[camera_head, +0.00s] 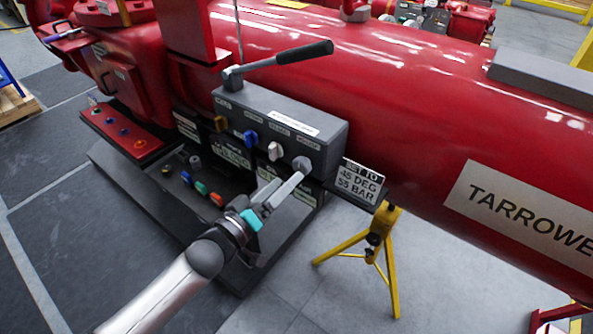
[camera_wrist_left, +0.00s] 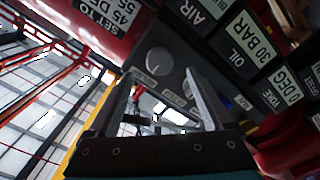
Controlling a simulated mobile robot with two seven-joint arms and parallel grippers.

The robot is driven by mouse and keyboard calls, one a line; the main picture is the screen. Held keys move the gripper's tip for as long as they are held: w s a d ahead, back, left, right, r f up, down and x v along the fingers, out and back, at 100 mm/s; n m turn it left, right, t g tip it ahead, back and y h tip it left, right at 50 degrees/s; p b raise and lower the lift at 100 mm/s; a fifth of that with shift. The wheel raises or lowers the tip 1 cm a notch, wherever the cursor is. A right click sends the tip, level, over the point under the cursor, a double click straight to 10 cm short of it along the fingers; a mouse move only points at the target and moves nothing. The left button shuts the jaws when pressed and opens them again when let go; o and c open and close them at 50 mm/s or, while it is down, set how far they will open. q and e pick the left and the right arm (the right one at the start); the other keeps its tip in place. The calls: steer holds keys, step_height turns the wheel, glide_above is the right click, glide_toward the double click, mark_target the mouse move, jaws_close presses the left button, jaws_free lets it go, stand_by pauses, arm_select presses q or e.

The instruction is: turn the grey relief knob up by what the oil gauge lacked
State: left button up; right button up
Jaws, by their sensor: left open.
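The grey relief knob (camera_head: 302,164) is at the right end of the grey valve block's front face. It also shows in the left wrist view (camera_wrist_left: 158,61), just beyond the fingertips. My left gripper (camera_head: 284,184) is open and empty, just in front of and below the knob. In the left wrist view its fingers (camera_wrist_left: 160,82) point at the knob, which appears apart from them. The oil gauge (camera_wrist_left: 254,42) reads 30 BAR in the left wrist view. A sign (camera_head: 360,184) reads SET TO 45 DEG 55 BAR. My right gripper is not in view.
A black-handled lever (camera_head: 290,55) rises above the block. Several coloured fittings (camera_head: 201,188) lie below. A yellow stand (camera_head: 380,245) is at right. A large red pipe runs behind.

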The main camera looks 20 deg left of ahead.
mark_target(299, 168)
arm_select(q)
steer(key=shift+b+x, duration=0.35)
steer(key=shift+x, duration=2.45)
steer(key=shift+s, duration=0.1)
steer(key=shift+c, duration=0.2)
jaws_close()
